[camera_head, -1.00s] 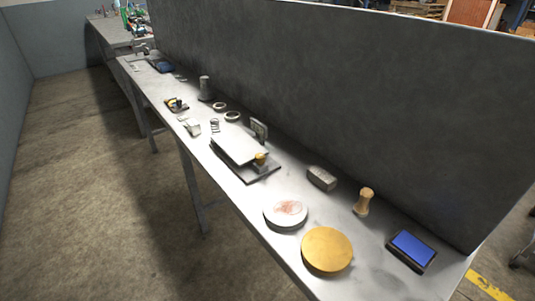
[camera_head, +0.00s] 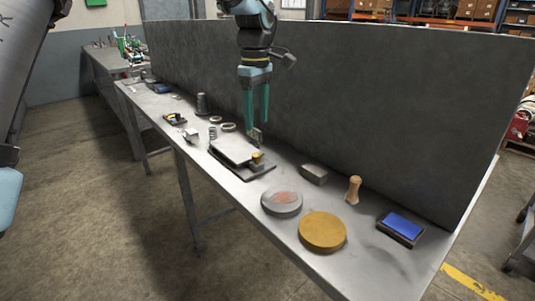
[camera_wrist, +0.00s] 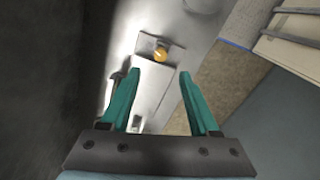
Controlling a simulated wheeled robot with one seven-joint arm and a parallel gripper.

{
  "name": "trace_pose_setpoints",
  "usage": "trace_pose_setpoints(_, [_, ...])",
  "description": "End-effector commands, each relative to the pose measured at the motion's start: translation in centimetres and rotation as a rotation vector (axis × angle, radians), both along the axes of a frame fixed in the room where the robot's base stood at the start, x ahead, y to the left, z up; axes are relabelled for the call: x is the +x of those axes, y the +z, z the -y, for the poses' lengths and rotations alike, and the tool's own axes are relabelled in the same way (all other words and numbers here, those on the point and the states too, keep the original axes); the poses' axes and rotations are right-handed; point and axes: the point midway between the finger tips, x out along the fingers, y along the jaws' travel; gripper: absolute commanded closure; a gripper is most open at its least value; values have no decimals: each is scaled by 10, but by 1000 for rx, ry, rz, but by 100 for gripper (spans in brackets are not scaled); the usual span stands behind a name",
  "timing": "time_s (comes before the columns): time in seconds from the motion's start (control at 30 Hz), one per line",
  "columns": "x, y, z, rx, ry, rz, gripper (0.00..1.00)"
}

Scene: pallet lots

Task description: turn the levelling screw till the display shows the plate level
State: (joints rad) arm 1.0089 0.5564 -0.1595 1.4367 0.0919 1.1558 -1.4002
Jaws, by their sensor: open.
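The levelling device stands on the bench, with a flat light plate (camera_head: 233,149) over a dark base (camera_head: 250,174). The yellow levelling screw knob (camera_head: 257,158) is at its near right end; it also shows in the wrist view (camera_wrist: 160,55), beyond my fingertips. A small upright display (camera_head: 254,136) stands behind the plate, partly hidden by my fingers; its reading is too small to tell. My gripper (camera_head: 256,119) is open and empty, pointing down above the device. In the wrist view my gripper (camera_wrist: 159,75) has its fingers spread, with the plate (camera_wrist: 148,85) between them.
A dark partition (camera_head: 370,110) runs along the back of the bench. To the right are a grey disc (camera_head: 281,203), a yellow disc (camera_head: 323,232), a grey block (camera_head: 313,174), a wooden-handled stamp (camera_head: 353,190) and a blue pad (camera_head: 403,226). Rings (camera_head: 228,127) and a spring lie left.

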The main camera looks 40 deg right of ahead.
Motion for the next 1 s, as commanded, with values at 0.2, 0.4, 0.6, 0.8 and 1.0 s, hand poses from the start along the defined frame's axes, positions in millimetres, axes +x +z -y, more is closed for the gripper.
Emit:
trace_pose_setpoints(0.2, [1, -38, -2, 5, -1, -2, 38])
trace_pose_setpoints(0.4, [0, -73, -2, 3, 0, -3, 38])
trace_pose_setpoints(0.6, [1, -94, -2, 2, -1, 0, 38])
trace_pose_setpoints(0.8, [1, -99, -2, 0, -1, 0, 38])
trace_pose_setpoints(1.0, [1, -99, -2, 0, -1, 0, 43])
